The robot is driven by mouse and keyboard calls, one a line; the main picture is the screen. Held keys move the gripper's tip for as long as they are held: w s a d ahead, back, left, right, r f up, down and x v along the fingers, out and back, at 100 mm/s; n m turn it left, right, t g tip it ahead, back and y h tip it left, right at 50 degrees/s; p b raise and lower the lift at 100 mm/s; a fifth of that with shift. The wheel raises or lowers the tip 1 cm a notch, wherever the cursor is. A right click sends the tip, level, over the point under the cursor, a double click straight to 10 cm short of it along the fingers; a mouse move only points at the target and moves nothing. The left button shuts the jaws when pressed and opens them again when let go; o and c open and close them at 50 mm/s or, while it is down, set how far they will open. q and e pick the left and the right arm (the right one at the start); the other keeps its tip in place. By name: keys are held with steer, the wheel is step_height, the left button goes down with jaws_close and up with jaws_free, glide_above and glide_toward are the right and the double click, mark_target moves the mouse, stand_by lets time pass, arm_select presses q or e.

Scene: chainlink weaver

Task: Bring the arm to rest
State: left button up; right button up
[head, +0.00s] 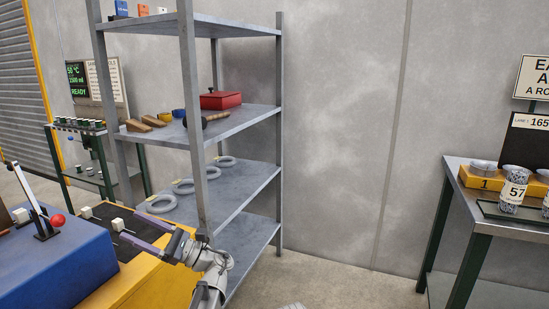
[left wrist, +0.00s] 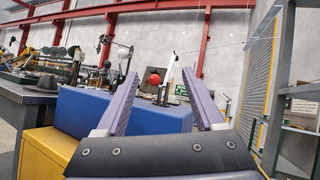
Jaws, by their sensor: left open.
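My left gripper (head: 128,224) reaches in from the bottom centre of the head view, beside the shelf unit. Its purple fingers point left over a yellow cabinet (head: 120,293). In the left wrist view the two fingers (left wrist: 157,73) stand well apart, with nothing between them. The gripper is open and empty. My left arm is bent in front of the shelf unit's lower part. My right gripper is not seen in either view.
A grey shelf unit (head: 245,122) holds a red box (head: 221,100) and several grey rings. A blue block (head: 60,262) with a red ball (head: 57,220) stands at left. A table (head: 465,176) with patterned cups (head: 512,190) stands at right. Floor between shelf and table is clear.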

arm_select(q)
steer(key=s+d+f+n+t+h+p, duration=0.35)
steer(key=s+d+f+h+p, duration=0.2)
steer(key=f+h+p, duration=0.6)
steer(key=s+d+n+h+p, duration=0.3)
steer(key=s+d+h+p, duration=0.1)
steer(key=d, duration=0.6)
steer(key=s+d+n+g+h+p, duration=0.1)
steer(key=s+d+n+h+p, duration=0.2)
steer(key=s+d+h+p, duration=0.2)
steer(key=d+h+p, duration=0.1)
steer(key=d+h, duration=0.2)
steer(key=d, duration=0.2)
steer(key=shift+s+d+f, duration=0.2)
steer(key=shift+s+d, duration=0.05)
steer(key=shift+d, duration=0.15)
steer(key=shift+g, duration=0.25)
